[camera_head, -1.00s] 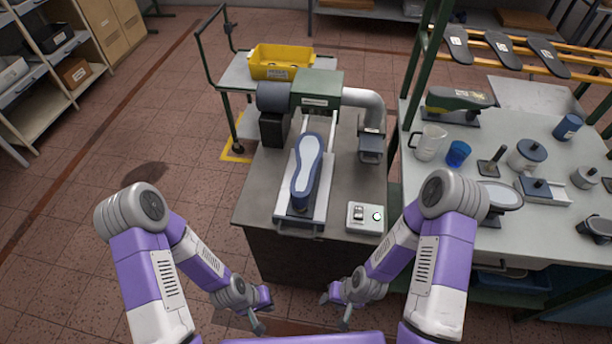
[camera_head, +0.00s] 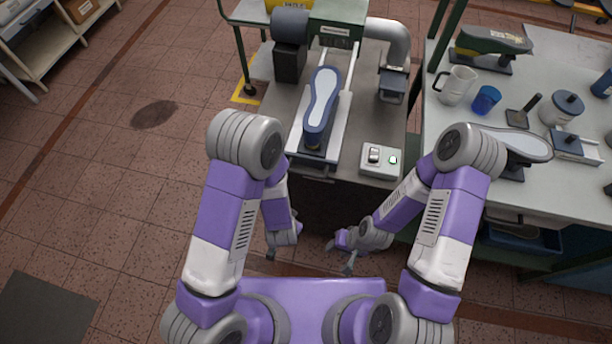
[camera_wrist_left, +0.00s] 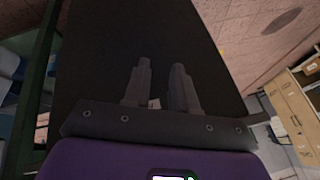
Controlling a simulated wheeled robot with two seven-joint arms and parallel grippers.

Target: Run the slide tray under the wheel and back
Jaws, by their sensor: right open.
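The slide tray (camera_head: 340,132) is a pale flat plate on rails on the grey bench, with a bar handle (camera_head: 312,174) at its front end. A blue-rimmed shoe sole with a white face (camera_head: 321,98) lies on it, toe toward the machine. The green machine head (camera_head: 336,32) stands behind the tray; I cannot make out the wheel. My left gripper (camera_head: 284,243) is empty, low in front of the bench; its two fingers show apart in the left wrist view (camera_wrist_left: 160,88). My right gripper (camera_head: 341,257) is open and empty, also below the handle.
The right-hand table holds a white jug (camera_head: 457,86), a blue cup (camera_head: 485,99) and tools. Floor left of the bench is clear.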

